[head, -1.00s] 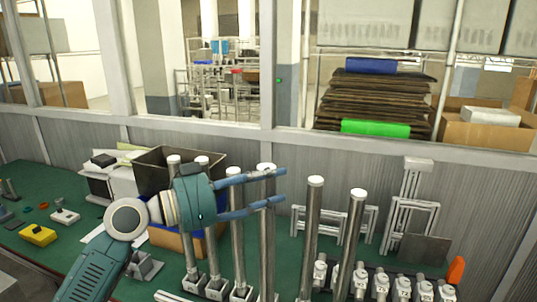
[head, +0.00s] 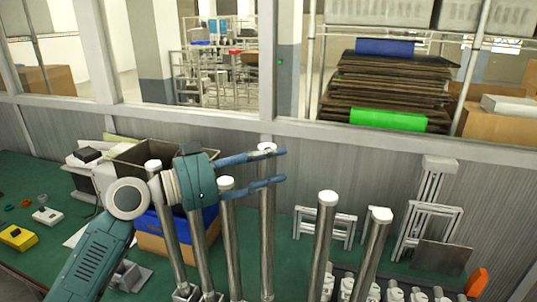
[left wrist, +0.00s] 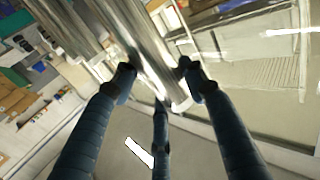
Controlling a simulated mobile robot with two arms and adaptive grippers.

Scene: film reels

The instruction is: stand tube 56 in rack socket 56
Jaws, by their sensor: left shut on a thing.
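Several tall shiny metal tubes with white caps stand in a row across the head view. My left gripper (head: 278,166) is shut on one tube (head: 267,230) near its white top, with fingers around it. The held tube's lower end runs out of the picture, so I cannot tell whether it is seated. In the left wrist view the held tube (left wrist: 150,55) passes between the fingertips (left wrist: 157,78). To its right stand two more tubes (head: 323,245) (head: 374,255). Low socket blocks of the rack (head: 395,294) show at the bottom right; I cannot read number 56 anywhere. My right gripper is not seen.
Tubes close to the held one stand on its left (head: 232,245). A dark bin (head: 135,160) and a blue box (head: 150,228) are behind them. White metal frames (head: 325,228) and an orange piece (head: 477,282) are at the right. A grey wall with windows closes the back.

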